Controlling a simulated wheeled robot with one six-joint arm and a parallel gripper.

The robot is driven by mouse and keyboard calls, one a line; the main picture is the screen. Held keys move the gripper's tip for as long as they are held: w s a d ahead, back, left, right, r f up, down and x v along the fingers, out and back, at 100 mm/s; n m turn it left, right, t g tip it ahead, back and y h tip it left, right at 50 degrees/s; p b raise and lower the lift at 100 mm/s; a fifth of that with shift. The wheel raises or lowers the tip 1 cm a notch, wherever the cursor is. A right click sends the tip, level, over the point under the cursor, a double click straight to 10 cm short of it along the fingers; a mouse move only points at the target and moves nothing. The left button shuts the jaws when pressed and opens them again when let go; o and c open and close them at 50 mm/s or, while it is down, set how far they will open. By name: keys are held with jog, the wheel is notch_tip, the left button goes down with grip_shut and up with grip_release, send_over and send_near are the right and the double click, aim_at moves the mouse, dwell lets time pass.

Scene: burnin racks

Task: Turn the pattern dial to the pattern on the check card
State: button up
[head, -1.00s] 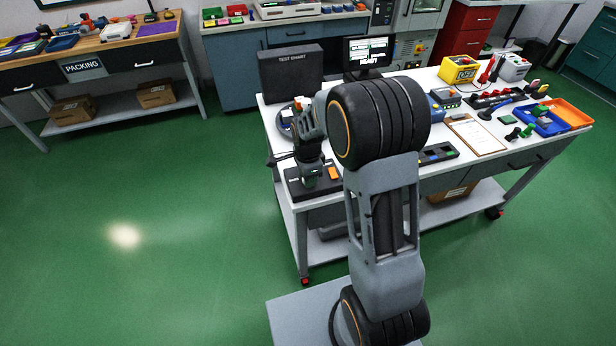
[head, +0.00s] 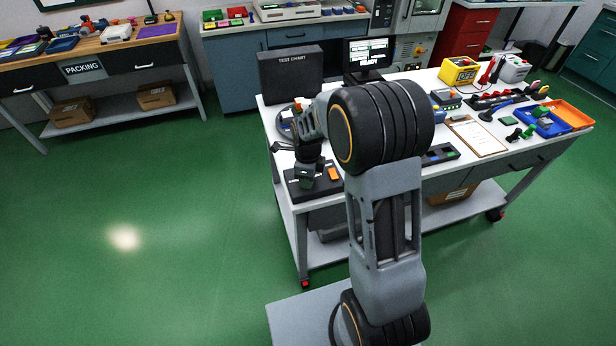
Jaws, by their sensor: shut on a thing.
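My gripper (head: 305,176) points down over a black control box (head: 322,188) at the front left of the white workbench. It is shut on what appears to be the pattern dial, which is mostly hidden by the fingers, so its setting cannot be read. An orange button or switch (head: 334,174) is on the box, just right of the gripper. I cannot make out a check card for sure. A clipboard with a sheet (head: 476,136) lies on the right, its print too small to read.
A black "TEST CHART" panel (head: 290,70) stands at the back left of the bench. A narrow black tray (head: 440,154) lies right of my arm. Blue (head: 541,122) and orange (head: 570,113) bins are at the right end. The green floor left of the bench is clear.

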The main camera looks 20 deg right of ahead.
dwell(0.4)
jog(key=o, duration=0.9)
notch_tip(320, 180, up, 14)
jog(key=shift+f, duration=0.1)
dwell(0.6)
jog(key=shift+s+a+r+n+t, duration=0.1)
jog(key=shift+s+n+t, duration=0.5)
jog(key=shift+s+n, duration=2.85)
jog(key=shift+s+d+r+n+t, duration=0.1)
jog(key=shift+s+n+t, duration=0.5)
jog(key=shift+s+n, duration=2.85)
jog(key=shift+s+a+r+n+t, duration=0.1)
jog(key=shift+s+n+t, duration=1.05)
jog(key=shift+n, duration=4.05)
